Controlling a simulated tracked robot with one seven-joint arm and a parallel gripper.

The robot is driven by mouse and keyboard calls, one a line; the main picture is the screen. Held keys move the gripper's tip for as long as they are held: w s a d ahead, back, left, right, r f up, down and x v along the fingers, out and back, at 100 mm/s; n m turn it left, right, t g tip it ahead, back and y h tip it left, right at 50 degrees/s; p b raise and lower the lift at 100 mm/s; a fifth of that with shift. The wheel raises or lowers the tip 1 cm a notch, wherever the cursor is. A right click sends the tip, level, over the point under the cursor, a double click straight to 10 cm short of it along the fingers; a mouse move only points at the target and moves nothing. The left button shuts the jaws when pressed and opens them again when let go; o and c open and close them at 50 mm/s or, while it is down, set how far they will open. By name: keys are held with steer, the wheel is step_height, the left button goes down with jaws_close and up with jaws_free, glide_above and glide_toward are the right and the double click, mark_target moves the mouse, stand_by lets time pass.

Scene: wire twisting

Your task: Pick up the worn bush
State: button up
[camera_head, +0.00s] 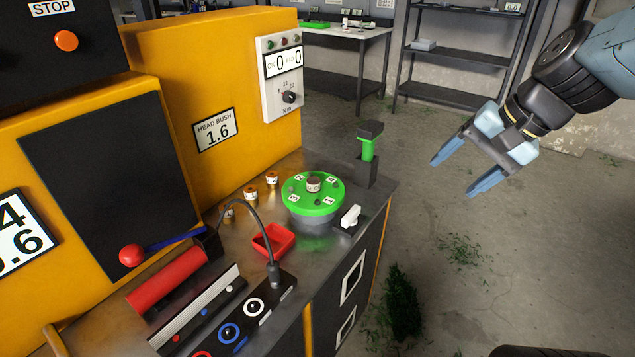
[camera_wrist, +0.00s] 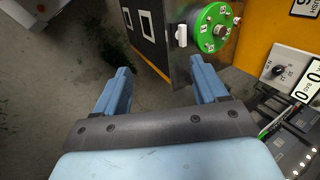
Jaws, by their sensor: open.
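Several small copper-coloured bushes with pale labels stand on the metal bench top; one bush (camera_head: 250,192) and another bush (camera_head: 271,178) are left of the green turntable. A brown labelled piece (camera_head: 313,184) sits at the middle of the green turntable (camera_head: 299,204), which also shows in the wrist view (camera_wrist: 207,40). The labels are too small to tell which bush is worn. My gripper (camera_head: 457,176) is open and empty, over the floor right of the bench. In the wrist view my gripper (camera_wrist: 159,68) has its fingers wide apart with nothing between them.
A red tray (camera_head: 273,255) sits in front of the turntable, beside a bent grey flexible stalk (camera_head: 257,213). A red-knobbed lever (camera_head: 131,255) is at left. Open floor lies right.

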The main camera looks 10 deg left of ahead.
steer(key=w+a+f+m+g+y, duration=0.1)
steer(key=w+a+f+m+y, duration=0.25)
steer(key=w+a, duration=0.2)
steer(key=w+a+f+m+g+y, duration=0.1)
steer(key=w+a+f+m+y, duration=0.15)
steer(key=w+a+m, duration=0.35)
steer(key=m+t+y, duration=0.2)
steer(key=m+t, duration=0.1)
steer(key=m, duration=0.4)
glide_toward(315, 180)
steer(key=shift+m, duration=0.25)
steer(key=x, duration=0.5)
steer(key=shift+w+a+r, duration=0.1)
steer(key=shift+a+r, duration=0.15)
steer(key=shift+r, duration=0.05)
steer(key=shift+a+f, duration=0.45)
steer(key=shift+a, duration=0.1)
steer(key=x, duration=0.4)
steer(key=shift+d+f, duration=0.1)
steer(key=shift+f, duration=0.15)
steer(key=shift+c, duration=0.4)
steer(key=c, duration=1.1)
steer(key=shift+r, duration=0.1)
